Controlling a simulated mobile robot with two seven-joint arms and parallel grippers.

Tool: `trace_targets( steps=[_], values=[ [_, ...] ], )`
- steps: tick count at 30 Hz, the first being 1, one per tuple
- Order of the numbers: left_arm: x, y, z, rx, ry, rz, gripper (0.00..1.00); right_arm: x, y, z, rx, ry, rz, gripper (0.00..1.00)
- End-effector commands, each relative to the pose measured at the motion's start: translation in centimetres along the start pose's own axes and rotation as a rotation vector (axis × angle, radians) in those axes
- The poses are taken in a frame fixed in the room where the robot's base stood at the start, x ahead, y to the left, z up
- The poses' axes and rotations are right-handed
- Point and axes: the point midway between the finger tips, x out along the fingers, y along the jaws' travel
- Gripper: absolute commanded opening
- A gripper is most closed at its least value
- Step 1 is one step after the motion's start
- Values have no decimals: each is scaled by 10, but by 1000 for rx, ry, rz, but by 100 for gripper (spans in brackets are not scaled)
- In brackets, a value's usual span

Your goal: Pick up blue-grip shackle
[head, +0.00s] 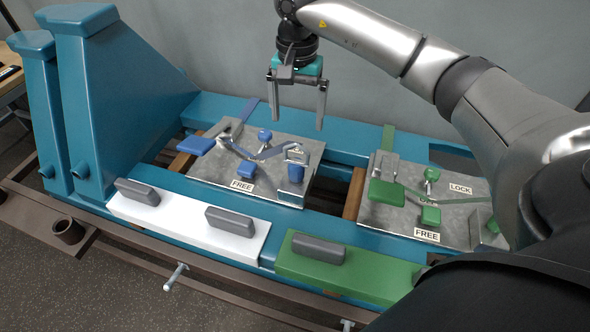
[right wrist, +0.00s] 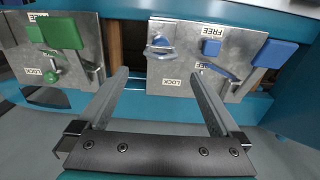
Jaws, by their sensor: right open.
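A metal plate (head: 215,170) with blue-grip fittings is mounted on the teal frame. It carries a wide blue grip (head: 195,146) at the left on a grey bar, a blue knob (head: 264,135), a blue block (head: 246,172) and a blue part (head: 296,173) at the right. I cannot tell which one is the shackle. In the right wrist view the wide blue grip (right wrist: 275,53) is at the right and the blue block (right wrist: 211,47) is left of it. My right gripper (head: 296,116) is open and empty, above the plate's back edge, touching nothing. My left gripper is out of view.
A similar plate with green grips (head: 386,192) lies to the right, partly behind my right arm. White (head: 180,222) and green (head: 340,272) blocks with grey handles line the front. Tall teal uprights (head: 110,110) stand at the left. A grey wall (head: 215,50) is behind.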

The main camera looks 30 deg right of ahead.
Motion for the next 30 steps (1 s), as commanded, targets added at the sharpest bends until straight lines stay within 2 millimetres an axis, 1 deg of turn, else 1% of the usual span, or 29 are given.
trace_targets(
  steps=[2,9,15,19,26,30],
  values=[
    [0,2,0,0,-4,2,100,13,0,1,0,-3,1,100],
    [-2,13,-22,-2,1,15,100,51,0,2,1,-6,0,100],
    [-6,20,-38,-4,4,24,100,79,-1,2,0,-5,-2,100],
    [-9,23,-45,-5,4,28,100,90,-1,2,2,-4,-1,100],
    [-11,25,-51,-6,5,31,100,99,-1,2,1,-5,-3,100],
    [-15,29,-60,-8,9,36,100,116,-1,2,0,-6,-2,100]
  ],
)
